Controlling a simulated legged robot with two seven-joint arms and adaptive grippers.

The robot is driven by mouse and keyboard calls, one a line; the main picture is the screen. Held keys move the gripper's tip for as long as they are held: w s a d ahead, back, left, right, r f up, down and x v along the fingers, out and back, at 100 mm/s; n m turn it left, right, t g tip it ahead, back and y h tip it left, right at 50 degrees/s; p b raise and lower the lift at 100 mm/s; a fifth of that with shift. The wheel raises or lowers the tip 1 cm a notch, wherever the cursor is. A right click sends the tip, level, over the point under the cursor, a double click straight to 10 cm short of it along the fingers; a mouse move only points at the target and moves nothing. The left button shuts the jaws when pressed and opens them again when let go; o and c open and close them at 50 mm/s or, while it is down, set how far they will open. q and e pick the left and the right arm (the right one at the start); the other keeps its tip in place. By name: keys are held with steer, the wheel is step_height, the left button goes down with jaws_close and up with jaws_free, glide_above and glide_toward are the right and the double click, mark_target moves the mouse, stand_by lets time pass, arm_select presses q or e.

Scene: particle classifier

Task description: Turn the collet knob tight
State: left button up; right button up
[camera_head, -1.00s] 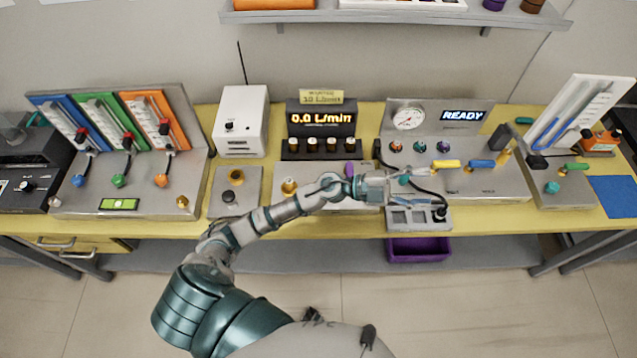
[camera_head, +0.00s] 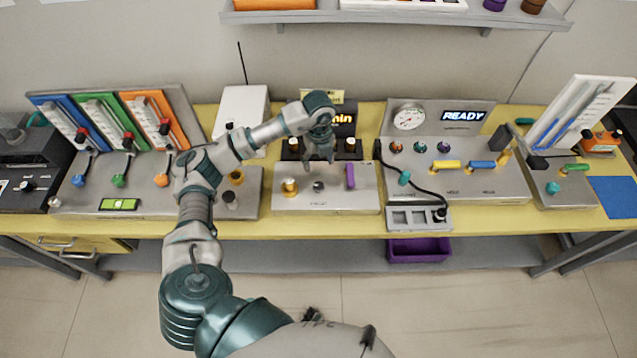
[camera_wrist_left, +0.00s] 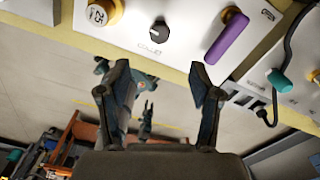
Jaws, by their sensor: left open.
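The dark round knob (camera_head: 318,187) on the middle grey panel (camera_head: 333,205) looks like the collet knob; its label is too small to read surely. It has a pale pointer mark in the left wrist view (camera_wrist_left: 158,31). My left gripper (camera_head: 320,160) points down, just behind and above the knob, apart from it. In the left wrist view its two fingers (camera_wrist_left: 157,82) are spread and empty, with the knob beyond their tips. A small dark pronged shape (camera_wrist_left: 147,116) lower in that view may be my right gripper, too unclear to tell.
A brass knob (camera_head: 289,187) is left of the dark knob and an upright purple handle (camera_head: 350,176) is right.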

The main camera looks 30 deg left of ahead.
mark_target(318, 185)
arm_select(q)
step_height(318, 185, down, 12)
steer(key=shift+f, duration=0.1)
steer(key=c, duration=1.1)
steer(key=shift+c, duration=0.2)
